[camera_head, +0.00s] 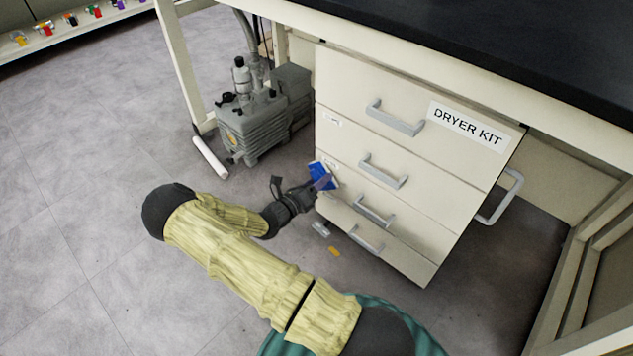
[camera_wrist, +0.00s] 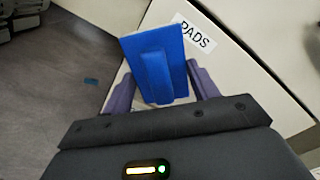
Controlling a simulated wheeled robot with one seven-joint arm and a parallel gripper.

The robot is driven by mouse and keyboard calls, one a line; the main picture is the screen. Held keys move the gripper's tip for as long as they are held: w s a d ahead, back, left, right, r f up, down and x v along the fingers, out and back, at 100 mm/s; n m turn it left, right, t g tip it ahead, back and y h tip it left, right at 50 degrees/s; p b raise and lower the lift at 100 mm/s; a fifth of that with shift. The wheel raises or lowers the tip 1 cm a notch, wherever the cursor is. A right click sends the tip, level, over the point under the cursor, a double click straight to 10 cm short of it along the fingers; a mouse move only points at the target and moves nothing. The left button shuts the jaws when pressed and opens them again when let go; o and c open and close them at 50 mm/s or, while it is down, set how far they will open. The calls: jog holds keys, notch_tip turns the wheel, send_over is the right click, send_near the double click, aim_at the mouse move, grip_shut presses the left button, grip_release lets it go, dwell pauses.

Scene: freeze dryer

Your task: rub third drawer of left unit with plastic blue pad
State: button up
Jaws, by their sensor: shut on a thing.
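My gripper (camera_head: 320,183) is shut on the handle of a flat blue plastic pad (camera_head: 320,171). In the wrist view, purple fingers (camera_wrist: 160,92) stand either side of the pad (camera_wrist: 172,45), its broad back facing me. The pad is at the left end of the third drawer (camera_head: 410,225) of a cream drawer unit under the bench. The third drawer looks closed, with a grey bar handle (camera_head: 373,211). I cannot tell whether the pad touches the drawer face.
The top drawer carries a "DRYER KIT" label (camera_head: 467,127). Bar handles stick out from the drawer fronts. A grey pump (camera_head: 262,120) stands left of the unit, with a white roll (camera_head: 210,158) on the floor. A small orange piece (camera_head: 334,252) lies on the floor.

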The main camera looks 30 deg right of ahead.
aim_at(331, 184)
jog(key=shift+w+d, duration=0.1)
jog(key=shift+d, duration=0.2)
jog(key=s+p, duration=0.2)
jog(key=p, duration=0.1)
jog(key=shift+s+d+r, duration=0.2)
jog(key=shift+s+d, duration=0.05)
jog(key=shift+d, duration=0.1)
jog(key=shift+s+d+f+p, duration=0.1)
jog(key=shift+s+f+p, duration=0.1)
jog(key=shift+s+p, duration=0.15)
jog(key=shift+s, duration=0.1)
jog(key=shift+s+d+r+p, duration=0.2)
jog(key=shift+s+d+p, duration=0.2)
jog(key=shift+s+p, duration=0.5)
jog(key=shift+s+d+p, duration=0.25)
jog(key=shift+s+p, duration=0.1)
jog(key=shift+p, duration=0.4)
jog(key=shift+s+d+f, duration=0.1)
jog(key=shift+s+f, duration=0.1)
